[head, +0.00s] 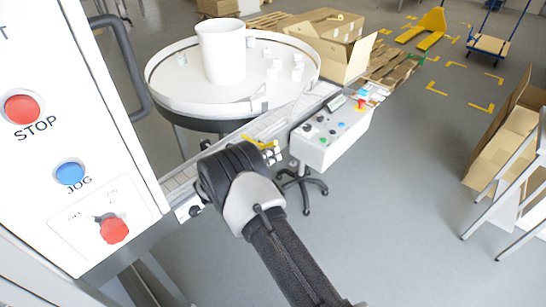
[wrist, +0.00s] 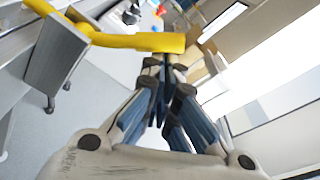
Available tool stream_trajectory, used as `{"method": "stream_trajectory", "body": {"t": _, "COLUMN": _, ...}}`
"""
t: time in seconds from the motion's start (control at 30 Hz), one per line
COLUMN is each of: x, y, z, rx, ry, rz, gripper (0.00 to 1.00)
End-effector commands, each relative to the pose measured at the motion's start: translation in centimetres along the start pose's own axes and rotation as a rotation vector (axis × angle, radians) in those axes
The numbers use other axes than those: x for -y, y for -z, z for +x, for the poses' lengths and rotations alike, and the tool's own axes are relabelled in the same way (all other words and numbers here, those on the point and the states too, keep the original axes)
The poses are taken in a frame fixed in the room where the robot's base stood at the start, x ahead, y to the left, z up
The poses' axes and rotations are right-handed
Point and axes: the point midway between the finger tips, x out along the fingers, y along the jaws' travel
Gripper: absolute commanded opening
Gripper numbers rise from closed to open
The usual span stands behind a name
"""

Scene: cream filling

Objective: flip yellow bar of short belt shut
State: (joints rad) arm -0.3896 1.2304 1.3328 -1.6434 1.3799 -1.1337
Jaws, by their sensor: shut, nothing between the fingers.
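The yellow bar (head: 256,142) shows in the head view as a small strip beside the short belt (head: 268,124), just beyond my wrist. In the wrist view the yellow bar (wrist: 140,41) runs across the upper left, with a bend at its left end near a grey bracket (wrist: 57,60). My gripper (wrist: 166,65) is shut and empty. Its fingertips are at the right end of the bar, very close to it; I cannot tell whether they touch. In the head view my wrist hides part of the belt and most of the gripper.
A control box (head: 332,140) with coloured buttons stands right of the belt. A round table (head: 180,95) with a white bin (head: 222,52) and small jars is behind. A machine panel (head: 75,130) fills the left.

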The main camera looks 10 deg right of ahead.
Motion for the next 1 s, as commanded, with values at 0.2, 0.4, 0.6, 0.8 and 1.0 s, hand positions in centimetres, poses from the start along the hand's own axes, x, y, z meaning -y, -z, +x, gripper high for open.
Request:
{"method": "stream_trajectory", "body": {"t": 0.2, "x": 0.0, "y": -0.2, "z": 0.0, "rx": 0.001, "ry": 0.000, "rz": 0.002, "gripper": 0.00}}
{"method": "stream_trajectory", "body": {"t": 0.4, "x": 0.0, "y": -0.2, "z": 0.0, "rx": 0.002, "ry": 0.000, "rz": 0.003, "gripper": 0.00}}
{"method": "stream_trajectory", "body": {"t": 0.6, "x": 0.0, "y": -0.3, "z": -0.9, "rx": 0.004, "ry": -0.001, "rz": 0.003, "gripper": 0.00}}
{"method": "stream_trajectory", "body": {"t": 0.8, "x": -0.1, "y": -0.3, "z": -4.3, "rx": 0.003, "ry": -0.004, "rz": 0.003, "gripper": 0.00}}
{"method": "stream_trajectory", "body": {"t": 1.0, "x": -0.1, "y": -0.1, "z": -6.9, "rx": 0.001, "ry": -0.002, "rz": 0.001, "gripper": 0.00}}
